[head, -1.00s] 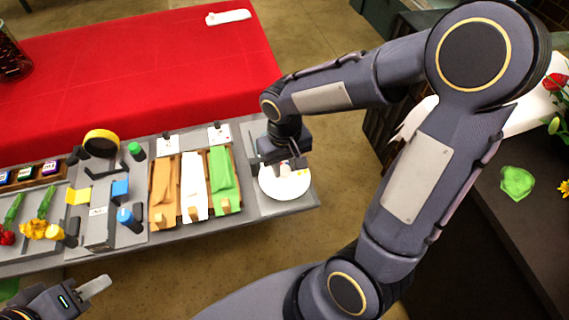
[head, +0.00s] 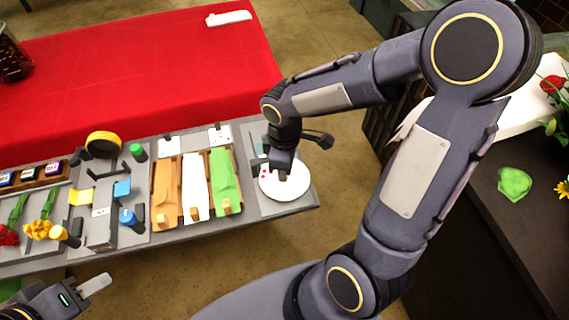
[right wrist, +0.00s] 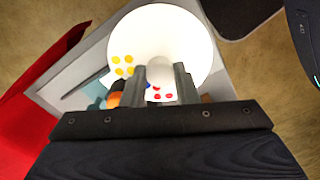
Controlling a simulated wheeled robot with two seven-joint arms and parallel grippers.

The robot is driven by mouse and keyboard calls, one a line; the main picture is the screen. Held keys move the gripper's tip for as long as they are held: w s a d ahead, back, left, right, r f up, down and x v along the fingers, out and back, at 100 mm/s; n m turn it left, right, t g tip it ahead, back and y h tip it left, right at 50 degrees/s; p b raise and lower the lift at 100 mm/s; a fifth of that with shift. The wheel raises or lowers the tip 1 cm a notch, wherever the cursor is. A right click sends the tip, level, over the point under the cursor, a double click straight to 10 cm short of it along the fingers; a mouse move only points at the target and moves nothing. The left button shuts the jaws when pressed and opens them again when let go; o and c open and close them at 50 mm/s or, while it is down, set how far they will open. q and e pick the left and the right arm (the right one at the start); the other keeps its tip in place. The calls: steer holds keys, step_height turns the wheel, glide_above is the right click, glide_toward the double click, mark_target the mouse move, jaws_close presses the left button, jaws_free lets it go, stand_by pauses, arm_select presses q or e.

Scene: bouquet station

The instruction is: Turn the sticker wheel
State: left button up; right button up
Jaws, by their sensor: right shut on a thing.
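The sticker wheel is a white round disc (head: 291,186) at the right end of the grey station. In the right wrist view the disc (right wrist: 190,38) carries a group of yellow dots on its left part and red and blue dots near the fingers. My right gripper (right wrist: 160,80) is over the disc, its two fingers shut on a pale knob (right wrist: 160,68) at the disc's middle. In the head view my right gripper (head: 282,172) hides part of the disc. My left gripper (head: 95,286) is at the lower left, away from the wheel; only one finger shows clearly.
Left of the wheel lie green (head: 224,180), white (head: 195,185) and orange (head: 166,190) sheets in holders. A yellow tape roll (head: 103,143) and flowers stand further left. A red-covered table (head: 140,80) is behind. Floor is open beyond the station's right end.

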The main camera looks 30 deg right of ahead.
steer(key=n+p, duration=0.1)
steer(key=n, duration=0.4)
steer(key=shift+r, duration=0.1)
steer(key=shift+n, duration=0.3)
stand_by(0.4)
steer(key=o, duration=1)
